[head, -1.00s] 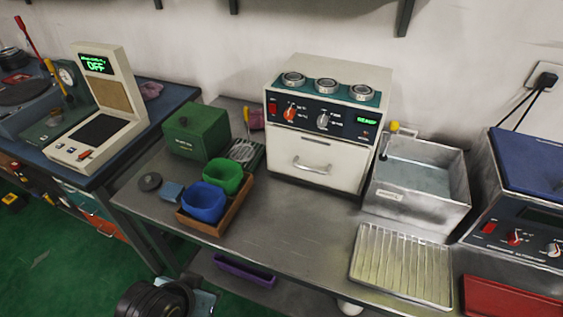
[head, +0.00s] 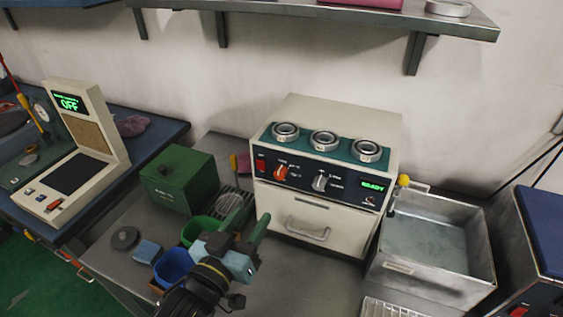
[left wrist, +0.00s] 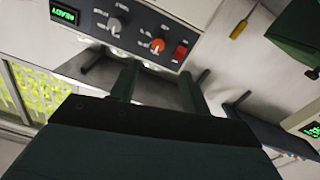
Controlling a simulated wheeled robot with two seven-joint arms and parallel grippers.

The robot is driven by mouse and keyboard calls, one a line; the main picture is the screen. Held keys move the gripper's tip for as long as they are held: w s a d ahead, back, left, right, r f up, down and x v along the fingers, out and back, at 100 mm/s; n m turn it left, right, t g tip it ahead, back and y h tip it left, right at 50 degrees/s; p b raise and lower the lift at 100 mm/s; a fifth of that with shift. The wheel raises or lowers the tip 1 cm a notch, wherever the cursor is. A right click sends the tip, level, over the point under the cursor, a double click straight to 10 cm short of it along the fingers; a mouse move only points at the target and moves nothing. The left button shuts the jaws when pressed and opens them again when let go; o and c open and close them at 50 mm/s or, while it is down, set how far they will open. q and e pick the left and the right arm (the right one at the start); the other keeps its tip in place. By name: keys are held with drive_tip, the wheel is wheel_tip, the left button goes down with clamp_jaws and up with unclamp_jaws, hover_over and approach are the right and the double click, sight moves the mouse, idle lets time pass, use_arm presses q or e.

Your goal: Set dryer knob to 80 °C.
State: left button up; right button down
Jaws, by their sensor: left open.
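The cream dryer (head: 330,175) stands at the back of the steel bench, its drawer front shut. Its dark panel carries an orange-red knob (head: 281,173) on the left and a grey knob (head: 320,182) to its right; the dial marks are too small to read. A green READY display (head: 373,186) is lit. My left gripper (head: 254,211) is open and empty, in front of and below the panel, apart from the knobs. In the left wrist view the panel appears upside down, with the orange knob (left wrist: 157,45) and grey knob (left wrist: 117,25) beyond the fingers (left wrist: 158,82). My right gripper is out of view.
A red switch (head: 260,164) sits left of the orange knob. Left of the dryer are a green box (head: 178,180) and blue bin (head: 172,268), the bin partly behind my arm. A steel basin (head: 430,250) stands close right. A shelf (head: 330,12) hangs above.

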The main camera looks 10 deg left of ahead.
sight(278, 176)
use_arm(q)
drive_tip(key=x, duration=1.1)
drive_tip(key=shift+w+d, duration=0.15)
drive_tip(key=shift+w, duration=0.05)
drive_tip(key=shift+w+d, duration=0.1)
drive_tip(key=shift+w, duration=0.45)
drive_tip(key=shift+c, duration=0.5)
drive_tip(key=c, duration=0.9)
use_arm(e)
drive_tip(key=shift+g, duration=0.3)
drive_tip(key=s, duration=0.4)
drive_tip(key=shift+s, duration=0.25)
